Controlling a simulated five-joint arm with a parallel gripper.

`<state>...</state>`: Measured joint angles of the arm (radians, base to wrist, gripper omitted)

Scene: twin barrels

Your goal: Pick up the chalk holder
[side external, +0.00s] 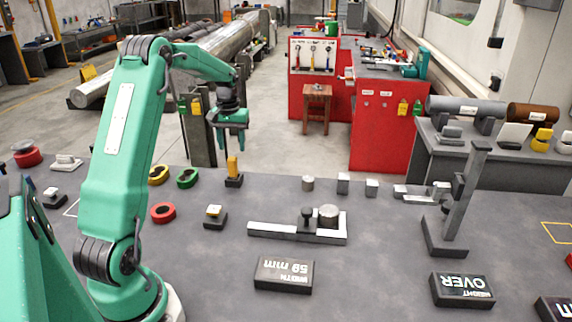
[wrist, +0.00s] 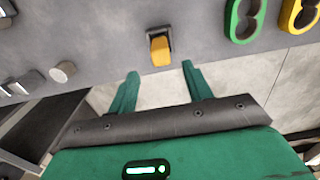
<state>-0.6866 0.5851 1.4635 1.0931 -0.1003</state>
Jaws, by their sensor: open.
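The likely chalk holder (side external: 233,168) is a yellow upright piece in a small dark base near the far edge of the grey table. It also shows in the wrist view (wrist: 160,50), top centre, beyond my fingertips. My gripper (side external: 232,147) is green and hangs above it in the side view, with its fingers pointing down. In the wrist view my gripper (wrist: 160,70) has its two fingers spread apart, with nothing between them. The yellow piece lines up with the gap between the fingers and looks apart from them.
A green ring (side external: 188,179) and a yellow ring (side external: 158,175) lie left of the holder. A small cylinder (side external: 308,184) and blocks (side external: 343,183) stand to the right. A grey gauge fixture (side external: 300,232) lies in front.

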